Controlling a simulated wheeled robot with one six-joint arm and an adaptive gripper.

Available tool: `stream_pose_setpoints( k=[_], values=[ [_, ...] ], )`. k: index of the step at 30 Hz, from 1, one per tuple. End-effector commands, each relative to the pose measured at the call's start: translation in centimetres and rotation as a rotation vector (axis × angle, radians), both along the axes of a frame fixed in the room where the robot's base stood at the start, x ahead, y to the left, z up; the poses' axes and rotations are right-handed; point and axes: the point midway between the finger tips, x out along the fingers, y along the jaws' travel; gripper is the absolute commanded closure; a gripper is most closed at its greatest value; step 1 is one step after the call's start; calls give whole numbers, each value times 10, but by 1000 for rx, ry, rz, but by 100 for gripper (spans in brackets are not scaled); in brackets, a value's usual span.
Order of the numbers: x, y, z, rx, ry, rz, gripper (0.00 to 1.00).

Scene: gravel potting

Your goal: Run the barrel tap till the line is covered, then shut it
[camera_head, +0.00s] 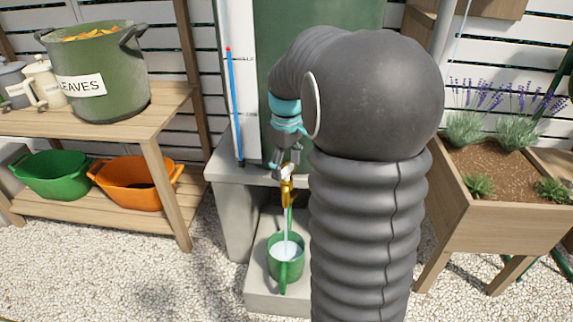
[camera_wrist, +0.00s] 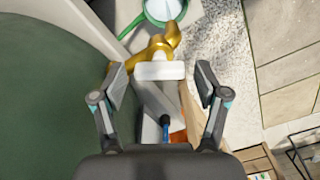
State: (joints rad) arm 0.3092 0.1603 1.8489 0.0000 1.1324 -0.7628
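The brass tap (camera_head: 287,190) sticks out low on the green barrel (camera_head: 350,14). A pale stream runs from it into the green jug (camera_head: 284,268) on the block below, and pale water shows inside. I cannot make out a line in the jug. My gripper (camera_head: 288,166) is at the top of the tap. In the wrist view my gripper (camera_wrist: 160,80) is open, with a finger on each side of the tap's white lever (camera_wrist: 160,71) and gaps between. The brass spout (camera_wrist: 165,40) and part of the jug (camera_wrist: 142,20) show beyond.
A blue gauge tube (camera_head: 234,105) with a red top stands beside the barrel. Left is a wooden shelf (camera_head: 160,108) with a pot labelled LEAVES (camera_head: 110,85) and green and orange tubs (camera_head: 136,186). Right is a lavender planter (camera_head: 505,215). My arm hides much of the barrel.

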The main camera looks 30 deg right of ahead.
Motion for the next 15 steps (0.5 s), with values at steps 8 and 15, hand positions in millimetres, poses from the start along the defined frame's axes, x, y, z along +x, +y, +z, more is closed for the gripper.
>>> stream_pose_setpoints(
  k=[8,15],
  values=[
    [0,0,0,0,0,0,81],
    [0,0,1,1,0,-29,81]
  ],
)
